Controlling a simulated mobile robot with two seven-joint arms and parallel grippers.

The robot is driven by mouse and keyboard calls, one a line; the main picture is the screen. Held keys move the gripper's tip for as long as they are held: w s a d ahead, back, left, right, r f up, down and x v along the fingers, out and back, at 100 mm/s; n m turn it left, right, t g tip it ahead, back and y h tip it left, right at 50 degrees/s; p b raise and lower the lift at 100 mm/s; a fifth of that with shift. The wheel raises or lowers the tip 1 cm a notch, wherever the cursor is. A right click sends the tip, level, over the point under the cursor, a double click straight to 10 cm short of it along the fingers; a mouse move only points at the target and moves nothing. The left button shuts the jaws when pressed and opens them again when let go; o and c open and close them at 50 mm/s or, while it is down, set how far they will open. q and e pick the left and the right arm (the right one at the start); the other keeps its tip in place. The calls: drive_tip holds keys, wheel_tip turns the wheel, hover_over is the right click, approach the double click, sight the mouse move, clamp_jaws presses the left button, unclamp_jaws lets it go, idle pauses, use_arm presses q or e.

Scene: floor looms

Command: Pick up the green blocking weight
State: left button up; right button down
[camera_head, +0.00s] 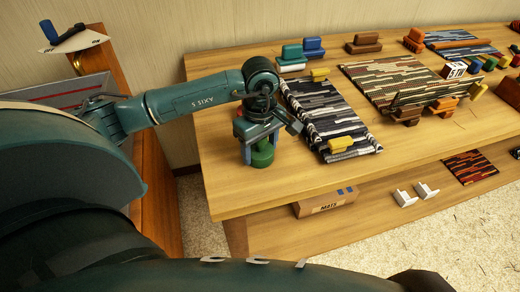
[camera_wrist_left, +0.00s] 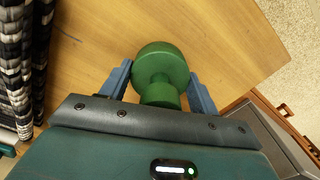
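A dark green spool-shaped weight (camera_head: 262,154) stands on the wooden table near its left front corner. My left gripper (camera_head: 258,140) is over it, pointing down, and hides its upper part. My right gripper is not in view.
The table (camera_head: 225,195) carries a black-and-white woven mat (camera_head: 325,115) right beside the gripper, with yellow blocks on it. Green (camera_head: 291,55) and blue (camera_head: 314,47) handled blocks stand behind. A lower shelf holds a cardboard box (camera_head: 325,202). Bare wood lies in front of the weight.

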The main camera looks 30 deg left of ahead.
use_arm(q)
drive_tip(key=c, duration=0.9)
drive_tip(key=shift+r, duration=0.1)
drive_tip(key=shift+c, duration=0.6)
drive_tip(key=shift+w+r, duration=0.1)
